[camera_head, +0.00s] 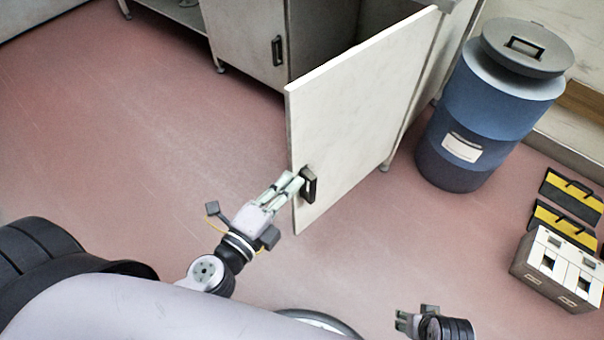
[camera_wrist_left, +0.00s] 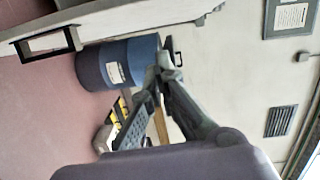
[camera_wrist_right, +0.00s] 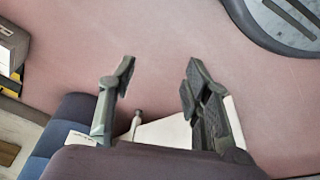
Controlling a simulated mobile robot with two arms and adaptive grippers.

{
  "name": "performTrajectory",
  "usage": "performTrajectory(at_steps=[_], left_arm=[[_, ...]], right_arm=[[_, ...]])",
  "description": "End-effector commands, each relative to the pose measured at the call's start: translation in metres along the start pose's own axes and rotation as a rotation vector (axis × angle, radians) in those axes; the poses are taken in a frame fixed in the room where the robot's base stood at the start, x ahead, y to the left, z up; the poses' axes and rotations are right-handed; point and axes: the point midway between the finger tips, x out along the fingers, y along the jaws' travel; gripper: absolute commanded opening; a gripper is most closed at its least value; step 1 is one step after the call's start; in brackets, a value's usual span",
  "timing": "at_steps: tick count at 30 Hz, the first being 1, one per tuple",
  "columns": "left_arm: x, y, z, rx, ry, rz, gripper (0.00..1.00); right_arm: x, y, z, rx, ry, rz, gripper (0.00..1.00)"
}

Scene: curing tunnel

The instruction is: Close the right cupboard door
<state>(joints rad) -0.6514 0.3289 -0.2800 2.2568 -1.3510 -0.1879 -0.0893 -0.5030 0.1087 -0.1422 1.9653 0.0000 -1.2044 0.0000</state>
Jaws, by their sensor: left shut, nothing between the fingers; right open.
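The right cupboard door (camera_head: 355,110) is a pale panel standing wide open, swung out over the floor. Its black handle (camera_head: 309,185) is near the lower free edge. My left gripper (camera_head: 296,184) is shut and empty, with its fingertips beside the handle in the head view. In the left wrist view the shut fingertips (camera_wrist_left: 168,65) are right of the handle (camera_wrist_left: 45,42) and the door edge (camera_wrist_left: 110,22); whether they touch the door, I cannot tell. My right gripper (camera_head: 415,318) is open and empty, low over the floor, away from the door; its spread fingers show in the right wrist view (camera_wrist_right: 158,82).
The left cupboard door (camera_head: 245,40) is beside the dark opening. A blue barrel (camera_head: 485,110) with a grey lid stands right of the open door. Yellow-black cases (camera_head: 565,222) and a white box (camera_head: 560,268) sit at the right. The red floor left of the door is clear.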

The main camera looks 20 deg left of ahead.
Motion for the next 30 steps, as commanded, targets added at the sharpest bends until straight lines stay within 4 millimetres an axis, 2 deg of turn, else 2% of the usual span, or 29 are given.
performTrajectory(at_steps=[3,8,17,30], left_arm=[[-0.003,-0.019,-0.005,0.040,0.013,-0.048,0.00],[0.001,-0.026,-0.006,0.047,0.015,-0.057,0.00],[0.026,-0.029,-0.006,0.045,0.015,-0.057,0.00],[0.083,-0.031,-0.007,0.045,0.014,-0.057,0.00]], right_arm=[[-0.005,0.001,-0.002,0.001,0.006,0.001,0.45],[0.001,0.000,0.000,0.000,-0.001,0.000,0.45],[0.044,-0.002,0.024,-0.005,-0.030,-0.004,0.45],[0.100,-0.006,0.080,-0.013,-0.072,-0.009,0.45]])
